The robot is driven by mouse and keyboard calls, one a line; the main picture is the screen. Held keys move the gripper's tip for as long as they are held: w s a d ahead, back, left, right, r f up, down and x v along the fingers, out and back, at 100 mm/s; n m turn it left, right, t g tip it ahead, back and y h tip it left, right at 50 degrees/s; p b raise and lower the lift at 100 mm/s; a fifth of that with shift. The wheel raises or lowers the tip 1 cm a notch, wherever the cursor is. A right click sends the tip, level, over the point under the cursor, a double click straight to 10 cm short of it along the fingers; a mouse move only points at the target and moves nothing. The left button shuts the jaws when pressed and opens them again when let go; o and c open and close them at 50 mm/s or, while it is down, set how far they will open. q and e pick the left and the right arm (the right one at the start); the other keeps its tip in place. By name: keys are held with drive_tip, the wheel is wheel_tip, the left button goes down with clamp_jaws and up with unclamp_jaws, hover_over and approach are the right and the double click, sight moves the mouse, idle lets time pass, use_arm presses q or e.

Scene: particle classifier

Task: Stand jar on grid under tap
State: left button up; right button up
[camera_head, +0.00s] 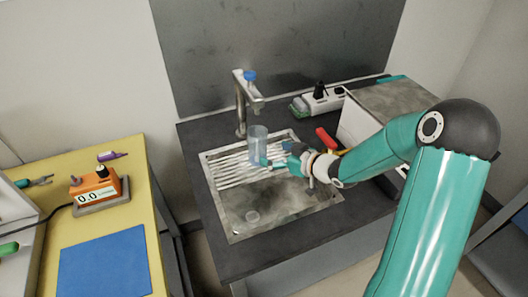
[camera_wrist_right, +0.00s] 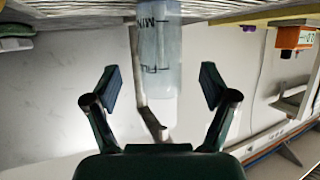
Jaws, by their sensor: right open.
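The clear jar (camera_head: 257,147) stands upright on the metal grid (camera_head: 228,170) over the sink, below the spout of the tap (camera_head: 241,108) in the head view. Tap and jar overlap closely there, so exact alignment is hard to tell. My right gripper (camera_head: 272,160) is just right of the jar at grid height. In the right wrist view, which is upside down, the jar (camera_wrist_right: 160,45) with its dark fill marks lies between the two spread fingers of the open right gripper (camera_wrist_right: 160,85), with gaps on both sides. My left gripper is out of view.
The open sink basin (camera_head: 265,205) lies in front of the grid, with a drain at its bottom. A red-handled thing (camera_head: 326,138) and a grey-topped box (camera_head: 392,98) stand right of the sink. A yellow table (camera_head: 143,190) with an orange meter (camera_head: 100,188) is at left.

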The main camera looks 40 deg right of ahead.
drive_tip(key=v, duration=0.5)
drive_tip(key=shift+s, duration=0.2)
idle(0.3)
